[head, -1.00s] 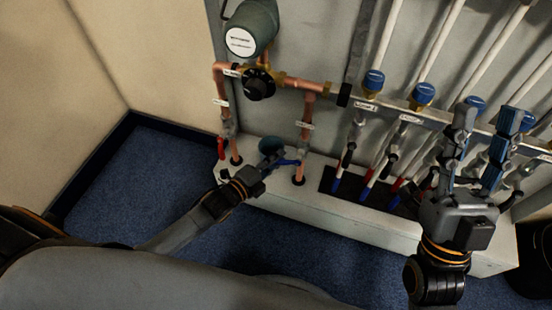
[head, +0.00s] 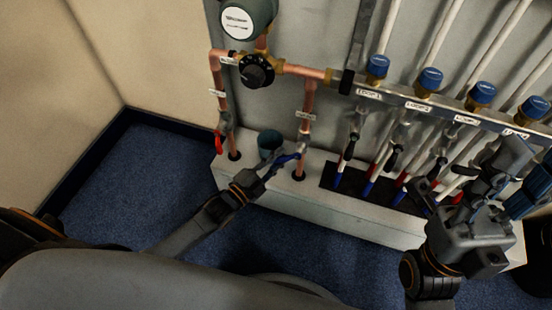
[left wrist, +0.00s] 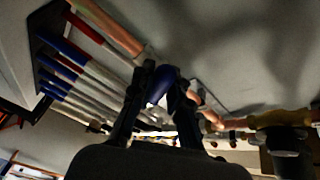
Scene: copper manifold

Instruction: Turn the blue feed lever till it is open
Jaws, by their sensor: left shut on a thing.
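The blue feed lever (head: 288,158) sits at the valve on the right copper pipe (head: 308,105), low above the white ledge. It points left and slightly down from the pipe, across it rather than along it. My left gripper (head: 274,168) is shut on the lever, reaching in from the left. In the left wrist view, the blue lever (left wrist: 161,84) shows between the two dark fingers (left wrist: 155,98). The fingers hide part of it. My right gripper (head: 520,172) is at the right, in front of the manifold, with its fingers apart and nothing seen between them.
A red lever (head: 218,142) hangs on the left copper pipe. A dark teal cup-like object (head: 269,143) stands on the ledge (head: 350,220) behind my left gripper. A black-dialled fitting (head: 257,71) is above. Blue-capped valves (head: 430,78) line the manifold bar at right.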

